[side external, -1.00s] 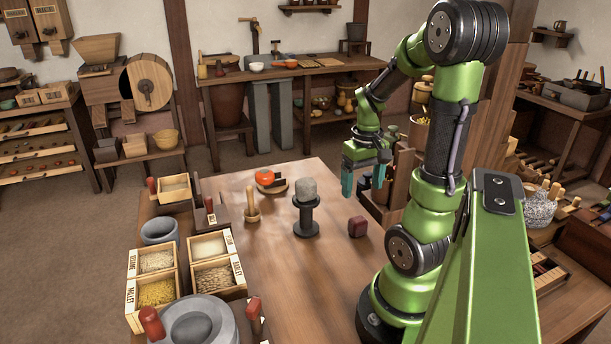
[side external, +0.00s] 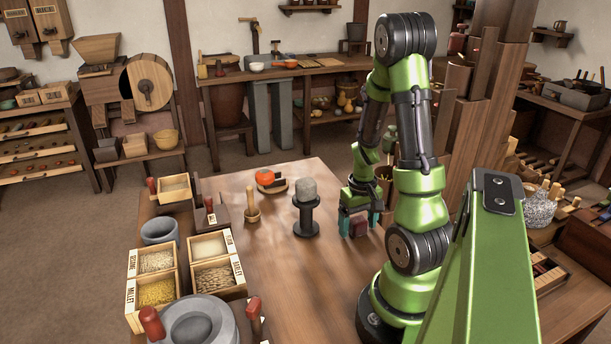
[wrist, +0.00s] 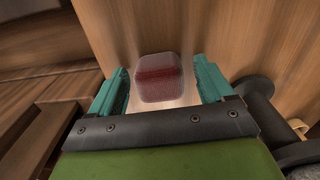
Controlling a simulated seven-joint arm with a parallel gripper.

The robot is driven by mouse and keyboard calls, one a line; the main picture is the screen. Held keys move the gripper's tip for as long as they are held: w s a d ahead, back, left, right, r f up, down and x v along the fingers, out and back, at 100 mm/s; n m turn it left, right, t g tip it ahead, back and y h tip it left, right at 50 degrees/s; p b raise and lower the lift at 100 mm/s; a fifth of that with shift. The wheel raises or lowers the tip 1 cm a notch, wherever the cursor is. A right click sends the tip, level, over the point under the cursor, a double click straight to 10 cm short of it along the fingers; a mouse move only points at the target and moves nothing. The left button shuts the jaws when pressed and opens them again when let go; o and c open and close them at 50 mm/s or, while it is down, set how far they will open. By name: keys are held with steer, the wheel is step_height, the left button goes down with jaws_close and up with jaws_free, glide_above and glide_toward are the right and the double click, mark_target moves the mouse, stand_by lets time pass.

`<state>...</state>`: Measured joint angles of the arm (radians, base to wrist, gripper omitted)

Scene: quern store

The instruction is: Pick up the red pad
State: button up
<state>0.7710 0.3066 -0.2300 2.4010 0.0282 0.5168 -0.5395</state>
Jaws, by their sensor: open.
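The red pad (side external: 357,229) is a small dark red block with rounded edges on the wooden table, right of the black stand. My gripper (side external: 359,221) points down over it with teal fingers, one on each side. In the wrist view the pad (wrist: 159,78) sits between the open fingers of my gripper (wrist: 160,90). A gap shows on both sides of it, wider on the right. The fingers partly hide the pad's sides in the side view.
A black stand (side external: 306,220) with a grey stone (side external: 306,190) on top is just left of my gripper. A wooden pestle (side external: 252,207) and an orange-red round thing (side external: 265,177) are farther left. Grain boxes (side external: 157,291) line the left edge. The front middle of the table is clear.

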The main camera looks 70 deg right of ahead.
steer(key=shift+c, duration=0.2)
steer(key=c, duration=1)
